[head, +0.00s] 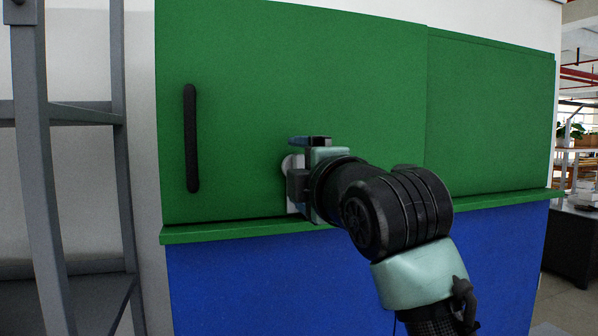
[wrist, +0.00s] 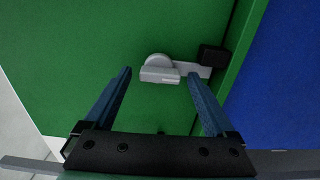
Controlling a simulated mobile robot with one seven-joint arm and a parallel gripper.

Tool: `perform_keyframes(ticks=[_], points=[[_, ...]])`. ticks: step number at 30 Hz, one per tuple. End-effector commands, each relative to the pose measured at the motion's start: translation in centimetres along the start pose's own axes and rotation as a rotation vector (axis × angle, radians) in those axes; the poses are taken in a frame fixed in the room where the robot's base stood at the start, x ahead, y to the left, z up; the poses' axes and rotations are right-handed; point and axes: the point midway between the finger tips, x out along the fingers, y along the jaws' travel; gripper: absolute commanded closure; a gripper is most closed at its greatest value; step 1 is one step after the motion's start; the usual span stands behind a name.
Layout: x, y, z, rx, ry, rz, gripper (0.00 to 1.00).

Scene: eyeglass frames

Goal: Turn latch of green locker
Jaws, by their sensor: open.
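The green locker (head: 300,80) fills the middle of the head view, with a green door and a black vertical bar handle (head: 191,138) at its left. A light grey latch (wrist: 160,72) with a round hub and a short lever sits on the green face in the wrist view. In the head view the latch (head: 291,163) is mostly hidden behind my gripper (head: 310,165). In the wrist view my gripper (wrist: 160,82) is open, with its two blue fingers apart and the latch between and just beyond their tips. Contact with the latch cannot be told.
A blue panel (head: 350,280) lies below a green ledge (head: 220,232). A black block (wrist: 211,57) sits beside the latch at the locker's edge. A grey metal frame (head: 50,170) stands at the left. A second green panel (head: 490,115) is at the right.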

Motion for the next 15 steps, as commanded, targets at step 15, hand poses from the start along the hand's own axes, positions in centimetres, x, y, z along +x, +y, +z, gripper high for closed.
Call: perform_keyframes(ticks=[15], points=[[-6.7,-0.3,0.1,-0.002,-0.003,0.004,0.10]])
